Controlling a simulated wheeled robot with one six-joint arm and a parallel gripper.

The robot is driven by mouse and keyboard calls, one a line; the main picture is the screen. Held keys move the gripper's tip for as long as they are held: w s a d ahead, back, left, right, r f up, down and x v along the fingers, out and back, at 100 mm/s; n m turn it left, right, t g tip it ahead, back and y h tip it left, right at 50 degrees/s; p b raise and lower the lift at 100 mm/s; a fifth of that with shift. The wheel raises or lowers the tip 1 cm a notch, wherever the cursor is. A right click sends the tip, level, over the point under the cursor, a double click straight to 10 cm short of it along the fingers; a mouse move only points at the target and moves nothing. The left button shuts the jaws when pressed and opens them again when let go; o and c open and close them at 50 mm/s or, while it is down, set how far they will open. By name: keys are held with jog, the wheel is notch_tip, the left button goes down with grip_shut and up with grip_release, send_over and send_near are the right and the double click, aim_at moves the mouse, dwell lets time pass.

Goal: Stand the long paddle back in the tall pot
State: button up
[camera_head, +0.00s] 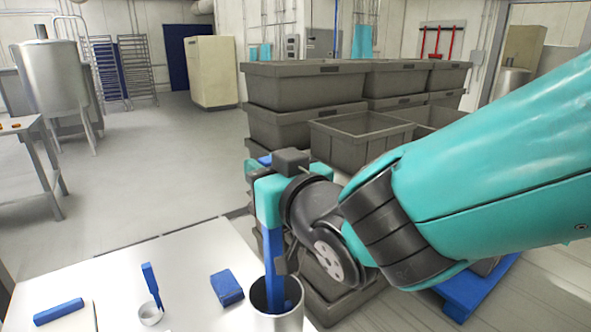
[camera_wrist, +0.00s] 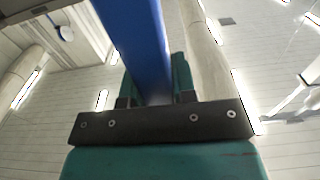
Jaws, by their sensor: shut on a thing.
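The long paddle (camera_head: 273,248) is blue and hangs nearly upright below my gripper (camera_head: 268,205). My gripper is shut on its upper part. The tall pot (camera_head: 277,322) is a silver-grey metal cylinder at the bottom edge of the head view, partly cut off. The paddle's lower end shows inside the pot's mouth; whether it touches the bottom is hidden. In the wrist view the paddle (camera_wrist: 146,45) runs as a wide blue bar between the teal fingers of my gripper (camera_wrist: 155,85). The pot does not show there.
The white table (camera_head: 190,260) also bears a small cup (camera_head: 150,315) with a blue tool (camera_head: 152,284) in it, a blue block (camera_head: 227,288) and a flat blue piece (camera_head: 58,311). Grey crates (camera_head: 305,85) stand stacked behind and beside my arm. A blue pallet (camera_head: 480,290) lies at right.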

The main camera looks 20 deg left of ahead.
jog(key=shift+f+b, duration=0.65)
jog(key=o, duration=1)
jog(key=b+v, duration=0.7)
jog(key=v, duration=1)
jog(key=shift+s, duration=0.25)
jog(key=shift+d, duration=0.15)
